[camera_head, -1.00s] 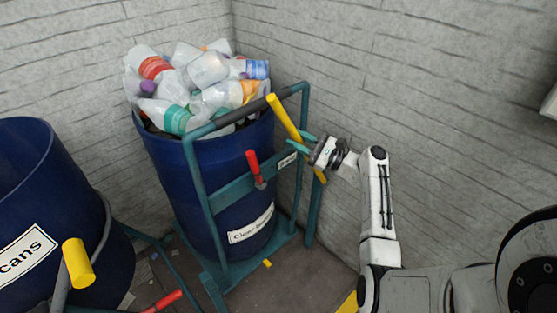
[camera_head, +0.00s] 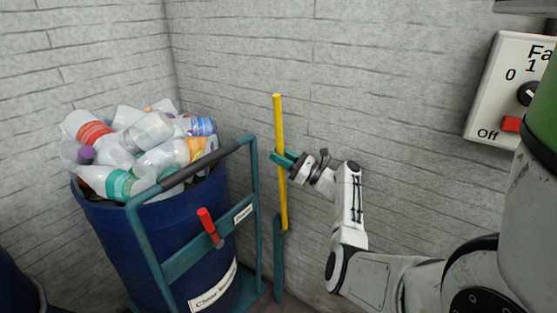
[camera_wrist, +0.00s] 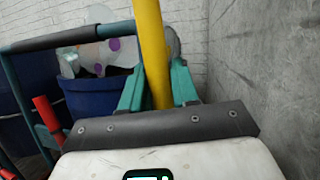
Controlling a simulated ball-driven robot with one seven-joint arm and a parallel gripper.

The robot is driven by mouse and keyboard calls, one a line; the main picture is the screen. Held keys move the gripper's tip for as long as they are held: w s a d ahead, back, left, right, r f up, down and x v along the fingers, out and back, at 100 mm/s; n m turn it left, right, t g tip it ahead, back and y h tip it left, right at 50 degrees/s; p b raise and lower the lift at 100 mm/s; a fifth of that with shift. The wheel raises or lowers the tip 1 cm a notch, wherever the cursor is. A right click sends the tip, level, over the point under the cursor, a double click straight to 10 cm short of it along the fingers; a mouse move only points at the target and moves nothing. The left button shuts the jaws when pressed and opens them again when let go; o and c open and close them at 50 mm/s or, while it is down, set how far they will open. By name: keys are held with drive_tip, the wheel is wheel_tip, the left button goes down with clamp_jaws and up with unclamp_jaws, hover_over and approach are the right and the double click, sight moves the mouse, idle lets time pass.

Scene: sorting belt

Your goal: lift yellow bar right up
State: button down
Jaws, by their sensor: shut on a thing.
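The yellow bar (camera_head: 281,200) stands nearly upright against the grey wall in the head view. Its lower end meets the top of a teal post (camera_head: 279,262); I cannot tell how they join. My gripper (camera_head: 284,160) is shut on the bar near its middle, with the teal fingers coming from the right. In the wrist view the yellow bar (camera_wrist: 151,45) rises between the two teal fingers of my gripper (camera_wrist: 158,85). The part of the bar below the fingers is hidden there by the gripper body.
A blue barrel (camera_head: 130,235) full of clear bottles stands at left behind a teal frame (camera_head: 158,262) with a red handle (camera_head: 208,224). A switch box (camera_head: 495,90) hangs on the wall at right.

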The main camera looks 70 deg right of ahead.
drive_tip(key=shift+f, duration=0.25)
drive_tip(key=c, duration=1.1)
unclamp_jaws()
drive_tip(key=shift+o, duration=0.9)
drive_tip(key=shift+r, duration=0.1)
drive_tip(key=v, duration=0.7)
drive_tip(key=shift+s, duration=0.2)
